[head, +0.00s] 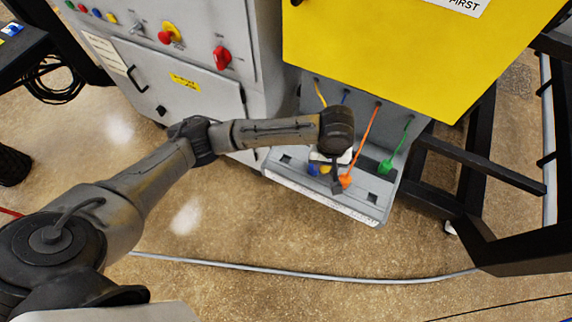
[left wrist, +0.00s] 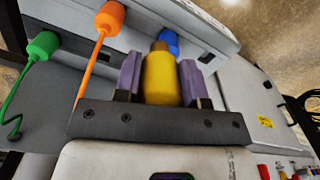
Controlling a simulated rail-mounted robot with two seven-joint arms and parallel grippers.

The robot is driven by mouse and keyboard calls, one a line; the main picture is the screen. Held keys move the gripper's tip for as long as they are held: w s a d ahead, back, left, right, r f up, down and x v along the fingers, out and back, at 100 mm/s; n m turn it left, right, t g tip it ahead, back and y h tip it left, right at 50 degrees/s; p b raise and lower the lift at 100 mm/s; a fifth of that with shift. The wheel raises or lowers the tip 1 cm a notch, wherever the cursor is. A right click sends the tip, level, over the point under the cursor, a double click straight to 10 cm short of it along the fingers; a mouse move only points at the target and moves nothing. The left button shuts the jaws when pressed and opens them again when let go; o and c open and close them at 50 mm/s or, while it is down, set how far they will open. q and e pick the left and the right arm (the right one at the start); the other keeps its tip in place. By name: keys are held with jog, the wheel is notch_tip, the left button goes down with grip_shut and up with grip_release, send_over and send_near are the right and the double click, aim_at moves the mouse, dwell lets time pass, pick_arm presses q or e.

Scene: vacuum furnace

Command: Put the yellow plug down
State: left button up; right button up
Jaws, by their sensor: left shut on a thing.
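My left gripper (head: 331,180) is over the grey ledge (head: 312,190) below the yellow panel. In the left wrist view its two purple-grey fingers (left wrist: 160,72) are shut on the yellow plug (left wrist: 160,80), one on each side. The yellow plug (head: 325,169) shows only in part in the head view, behind the gripper. Its tip points towards the ledge; whether it touches is hidden. My right gripper is not in view.
A blue plug (left wrist: 170,42) is close beside the yellow one. An orange plug (head: 346,181) and a green plug (head: 386,167) on cords stand to the right. Dark slots (head: 372,197) show in the ledge. A yellow panel (head: 410,50) overhangs behind. A grey cable (head: 300,275) crosses the floor.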

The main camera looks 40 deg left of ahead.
pick_arm(q)
jog(key=w+a+n, duration=0.1)
jog(key=w+a+f+n, duration=0.1)
jog(key=shift+a+n, duration=0.3)
jog(key=shift+a, duration=0.05)
jog(key=shift+d+n, duration=0.1)
jog(key=shift+n, duration=0.4)
jog(key=a+f, duration=0.2)
jog(key=a, duration=0.2)
jog(key=s+a+f, duration=0.1)
jog(key=a+f, duration=0.1)
jog(key=a, duration=0.1)
jog(key=s+a+f, duration=0.1)
jog(key=a+f, duration=0.2)
jog(key=a, duration=0.1)
jog(key=shift+s+a+b, duration=0.2)
jog(key=shift+a+b, duration=0.1)
jog(key=shift+b, duration=0.1)
jog(key=shift+f+p, duration=0.35)
jog(key=shift+f, duration=0.05)
notch_tip(320, 180, down, 2)
jog(key=shift+d+f+p, duration=0.1)
jog(key=shift+f+p, duration=0.1)
jog(key=shift+p, duration=0.1)
jog(key=shift+f, duration=0.2)
